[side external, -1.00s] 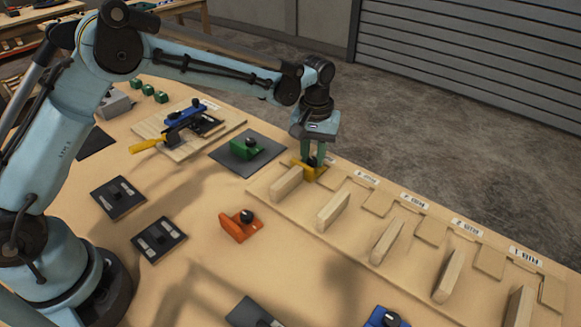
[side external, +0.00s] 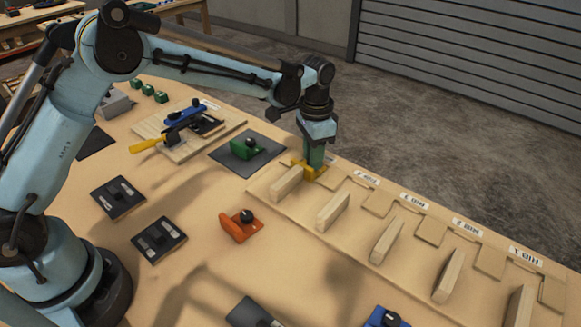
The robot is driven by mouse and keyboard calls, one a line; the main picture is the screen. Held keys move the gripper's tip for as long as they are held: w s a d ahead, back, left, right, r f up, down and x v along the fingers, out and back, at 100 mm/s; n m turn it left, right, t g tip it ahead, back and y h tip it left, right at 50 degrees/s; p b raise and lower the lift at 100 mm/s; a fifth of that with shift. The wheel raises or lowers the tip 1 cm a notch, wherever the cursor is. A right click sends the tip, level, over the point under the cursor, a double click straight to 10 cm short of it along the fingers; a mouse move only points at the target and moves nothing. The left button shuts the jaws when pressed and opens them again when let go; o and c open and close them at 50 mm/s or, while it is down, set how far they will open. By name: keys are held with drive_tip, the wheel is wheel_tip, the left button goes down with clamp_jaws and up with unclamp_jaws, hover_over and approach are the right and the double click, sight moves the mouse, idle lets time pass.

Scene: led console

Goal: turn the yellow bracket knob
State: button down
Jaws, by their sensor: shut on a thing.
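The yellow bracket (side external: 309,171) sits at the far left end of the wooden rack board, beside the first upright wooden divider. My gripper (side external: 314,163) points straight down over it and is shut on its knob. The fingers hide the knob, so its angle cannot be seen.
Upright wooden dividers (side external: 333,211) and labelled slots run along the board to the right. A green bracket (side external: 247,149) on a dark pad is close on the left. An orange bracket (side external: 239,226) and a blue bracket (side external: 387,318) stand nearer the front.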

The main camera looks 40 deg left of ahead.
drive_tip(key=m, duration=0.6)
drive_tip(key=shift+r, duration=0.1)
drive_tip(key=m, duration=0.6)
drive_tip(key=shift+m, duration=0.4)
drive_tip(key=m, duration=0.4)
drive_tip(key=shift+m, duration=2)
drive_tip(key=c, duration=1.2)
unclamp_jaws()
drive_tip(key=shift+o, duration=0.2)
